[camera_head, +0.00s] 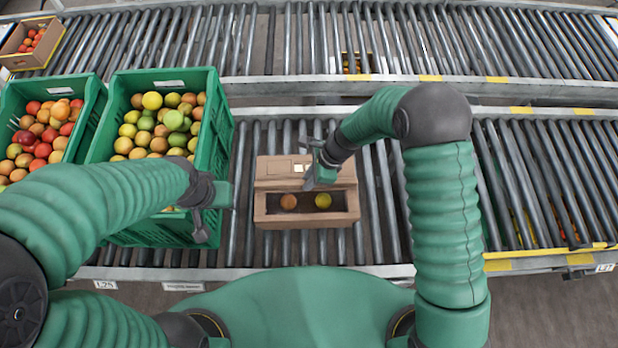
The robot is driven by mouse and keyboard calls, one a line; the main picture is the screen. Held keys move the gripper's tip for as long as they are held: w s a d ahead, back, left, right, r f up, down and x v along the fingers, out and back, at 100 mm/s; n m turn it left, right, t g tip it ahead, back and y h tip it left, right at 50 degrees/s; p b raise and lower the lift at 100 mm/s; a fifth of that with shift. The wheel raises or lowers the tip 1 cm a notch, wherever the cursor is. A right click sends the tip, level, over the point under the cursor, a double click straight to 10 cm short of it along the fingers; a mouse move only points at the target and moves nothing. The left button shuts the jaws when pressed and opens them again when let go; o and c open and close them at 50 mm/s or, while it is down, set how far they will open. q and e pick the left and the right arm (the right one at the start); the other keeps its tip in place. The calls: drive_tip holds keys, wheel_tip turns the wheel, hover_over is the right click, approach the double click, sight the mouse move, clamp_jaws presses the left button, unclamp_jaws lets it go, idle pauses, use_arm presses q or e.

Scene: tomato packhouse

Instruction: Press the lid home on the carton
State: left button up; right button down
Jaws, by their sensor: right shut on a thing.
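The brown carton (272,219) sits on the near roller conveyor in front of me. Its near part is open and shows an orange tomato and a yellow one inside. The brown lid (273,172), with a pale label, covers the far part of the carton; I cannot tell whether it touches the rim. My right gripper (309,184) is shut on the lid near its right side. My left gripper (202,234) hangs empty to the left of the carton, by the green crate; its finger gap is not clear.
Two green crates (222,150) of mixed tomatoes stand left of the carton, the nearer one partly behind my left arm. A second roller conveyor (290,45) runs behind, with a small carton (20,58) at far left.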

drive_tip(key=shift+f, duration=0.4)
drive_tip(key=c, duration=1.3)
unclamp_jaws()
drive_tip(key=shift+c, duration=1.4)
wheel_tip(320, 180, up, 8)
drive_tip(key=p, duration=0.7)
drive_tip(key=shift+r+p, duration=0.1)
drive_tip(key=shift+p, duration=0.25)
